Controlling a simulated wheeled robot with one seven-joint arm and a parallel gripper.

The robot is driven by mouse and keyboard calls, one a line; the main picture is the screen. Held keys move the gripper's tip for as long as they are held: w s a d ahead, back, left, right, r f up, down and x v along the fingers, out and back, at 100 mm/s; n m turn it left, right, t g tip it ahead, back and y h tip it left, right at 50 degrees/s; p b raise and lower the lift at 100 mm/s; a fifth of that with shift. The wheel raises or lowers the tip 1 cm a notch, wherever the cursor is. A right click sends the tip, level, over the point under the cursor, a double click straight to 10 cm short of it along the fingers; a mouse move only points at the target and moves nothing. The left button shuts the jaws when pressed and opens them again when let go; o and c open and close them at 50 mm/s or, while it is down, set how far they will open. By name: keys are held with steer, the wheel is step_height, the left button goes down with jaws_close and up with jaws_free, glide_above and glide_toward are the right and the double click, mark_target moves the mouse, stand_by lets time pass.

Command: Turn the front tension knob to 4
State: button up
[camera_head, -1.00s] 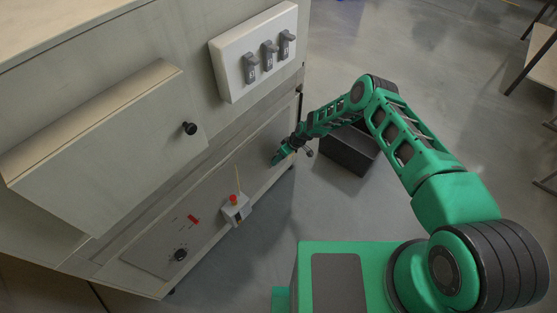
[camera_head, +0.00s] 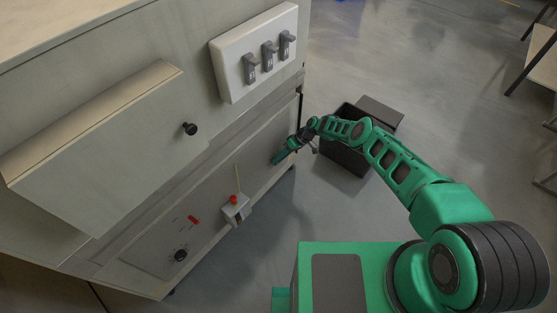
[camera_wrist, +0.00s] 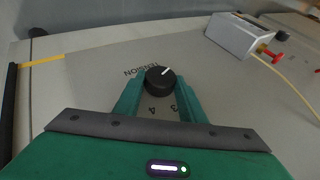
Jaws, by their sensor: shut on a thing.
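The tension knob (camera_wrist: 160,80) is a black round knob with a white pointer mark, in the wrist view. The word TENSION is printed beside it, and the numerals 4 and 3 show on the side nearer my gripper. The white mark points to the upper right of the picture, away from the 4. My gripper (camera_wrist: 159,92) is shut on the knob, a green finger on each side. In the head view my gripper (camera_head: 281,158) is at the lower right of the cabinet front and hides the knob.
Another black knob (camera_head: 180,255) and a red slider (camera_head: 193,220) are farther left. A dark bin (camera_head: 345,155) stands on the floor behind my arm.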

steer(key=shift+o, duration=0.5)
steer(key=shift+w+d+f, duration=0.15)
steer(key=shift+w+d, duration=0.3)
steer(key=shift+d, duration=0.25)
steer(key=o, duration=0.8)
steer(key=shift+o, duration=0.7)
steer(key=shift+s+a, duration=0.2)
steer(key=shift+a, duration=0.1)
steer(key=v, duration=1)
steer(key=shift+w+d, duration=0.2)
steer(key=shift+d, duration=0.15)
